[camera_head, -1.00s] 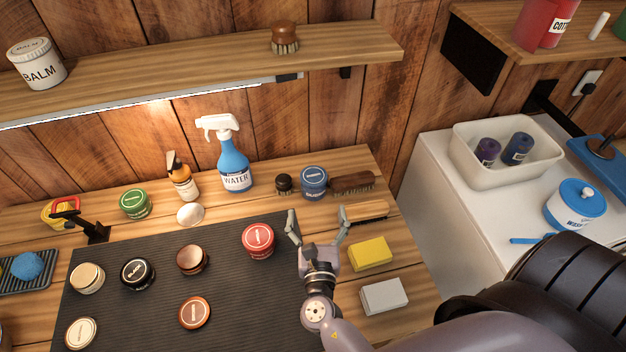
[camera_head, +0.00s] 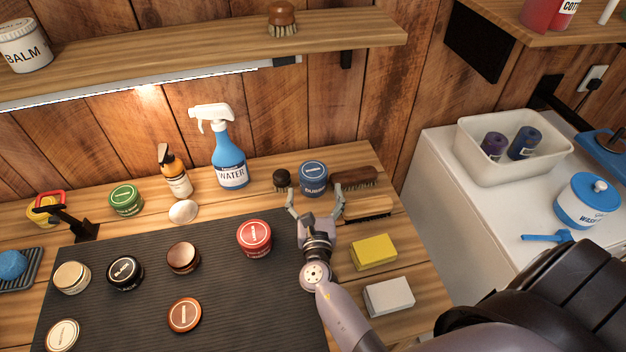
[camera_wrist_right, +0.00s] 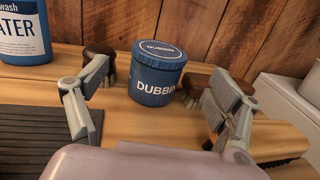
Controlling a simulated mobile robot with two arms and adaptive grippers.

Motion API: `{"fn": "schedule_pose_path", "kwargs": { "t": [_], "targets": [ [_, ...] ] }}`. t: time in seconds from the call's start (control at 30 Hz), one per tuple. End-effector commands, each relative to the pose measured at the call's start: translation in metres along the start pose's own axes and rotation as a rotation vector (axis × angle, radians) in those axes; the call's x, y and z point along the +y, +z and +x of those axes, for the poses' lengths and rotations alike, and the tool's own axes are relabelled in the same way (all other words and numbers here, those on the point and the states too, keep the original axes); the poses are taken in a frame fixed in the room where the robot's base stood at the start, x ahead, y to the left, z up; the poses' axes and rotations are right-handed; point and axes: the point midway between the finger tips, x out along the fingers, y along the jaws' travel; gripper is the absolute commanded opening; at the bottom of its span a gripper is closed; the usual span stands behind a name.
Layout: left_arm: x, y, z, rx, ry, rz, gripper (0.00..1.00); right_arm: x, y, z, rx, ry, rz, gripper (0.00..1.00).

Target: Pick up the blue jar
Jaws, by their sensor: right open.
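The blue jar (camera_head: 313,177) stands upright at the back of the wooden bench, with a dark round brush on its left and a long brown brush on its right. In the right wrist view the blue jar (camera_wrist_right: 157,75) sits between the spread fingers, a little beyond them, with part of a "DUBBIN" label showing. My right gripper (camera_head: 315,196) is open and empty, just in front of the jar. It also shows in the right wrist view (camera_wrist_right: 160,112), apart from the jar. My left gripper is not in view.
The small dark brush (camera_head: 281,180) and the brown brush (camera_head: 354,178) stand close beside the jar. A blue spray bottle (camera_head: 229,165) is farther left. A yellow block (camera_head: 374,252) and white block (camera_head: 389,296) lie right of my arm. Several tins sit on the dark mat (camera_head: 226,295).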

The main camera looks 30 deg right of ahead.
Motion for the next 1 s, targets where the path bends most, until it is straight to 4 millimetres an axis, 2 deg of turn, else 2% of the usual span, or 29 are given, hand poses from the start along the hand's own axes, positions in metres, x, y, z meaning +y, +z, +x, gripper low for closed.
{"fn": "schedule_pose_path", "kwargs": {
  "t": [0.1,0.37,0.63,0.97,1.0],
  "targets": [
    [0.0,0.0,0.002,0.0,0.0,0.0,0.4,0.0,-0.001,0.018,-0.001,0.0,0.0,0.85],
    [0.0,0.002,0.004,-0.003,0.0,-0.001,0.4,0.0,0.0,0.038,-0.001,0.0,0.001,0.85],
    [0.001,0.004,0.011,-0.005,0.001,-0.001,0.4,0.0,-0.001,0.078,-0.001,0.0,0.0,0.85],
    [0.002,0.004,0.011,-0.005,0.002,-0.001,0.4,0.0,-0.001,0.085,0.001,0.0,0.0,0.85],
    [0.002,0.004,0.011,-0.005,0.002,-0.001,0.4,0.0,-0.001,0.085,0.001,0.0,0.0,0.83]
  ]
}}
